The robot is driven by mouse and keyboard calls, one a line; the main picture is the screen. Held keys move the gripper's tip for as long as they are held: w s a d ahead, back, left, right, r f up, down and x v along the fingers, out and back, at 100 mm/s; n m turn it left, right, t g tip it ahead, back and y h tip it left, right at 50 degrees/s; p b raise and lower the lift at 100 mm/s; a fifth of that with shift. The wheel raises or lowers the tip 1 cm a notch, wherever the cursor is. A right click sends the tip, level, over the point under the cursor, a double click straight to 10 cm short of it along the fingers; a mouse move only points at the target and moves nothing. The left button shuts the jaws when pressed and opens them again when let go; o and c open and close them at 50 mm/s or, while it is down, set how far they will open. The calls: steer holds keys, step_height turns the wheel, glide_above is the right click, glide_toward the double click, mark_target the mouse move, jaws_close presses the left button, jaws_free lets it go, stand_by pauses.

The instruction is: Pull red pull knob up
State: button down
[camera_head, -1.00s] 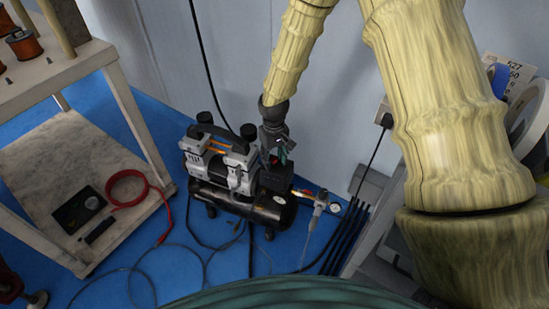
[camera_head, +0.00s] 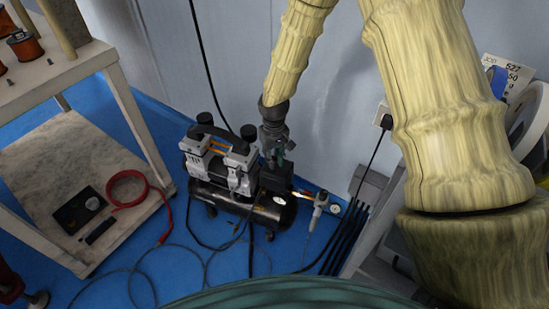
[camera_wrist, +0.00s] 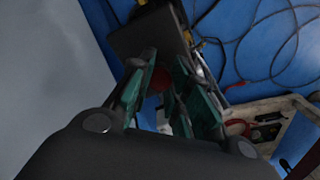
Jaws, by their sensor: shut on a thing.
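The red pull knob (camera_wrist: 159,78) shows in the wrist view between the two teal fingers of my gripper (camera_wrist: 162,88). It sits at the dark switch box (camera_wrist: 146,32) of the compressor. My gripper is shut on the knob, with a finger on each side of it. In the head view my gripper (camera_head: 275,158) points down onto the black box (camera_head: 275,178) at the right end of the compressor (camera_head: 222,165). The knob itself is hidden there by the fingers.
A cart (camera_head: 70,165) with a red hose coil (camera_head: 127,188) and a black tray stands at left. A pressure gauge (camera_head: 335,209) and hoses lie right of the compressor. A grey wall (camera_head: 330,60) is close behind my arm.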

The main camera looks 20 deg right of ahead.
mark_target(274, 158)
steer(key=shift+r+p, duration=0.25)
steer(key=shift+p, duration=0.05)
steer(key=c, duration=1.3)
jaws_free()
steer(key=shift+r+p, duration=2.6)
steer(key=shift+r, duration=0.4)
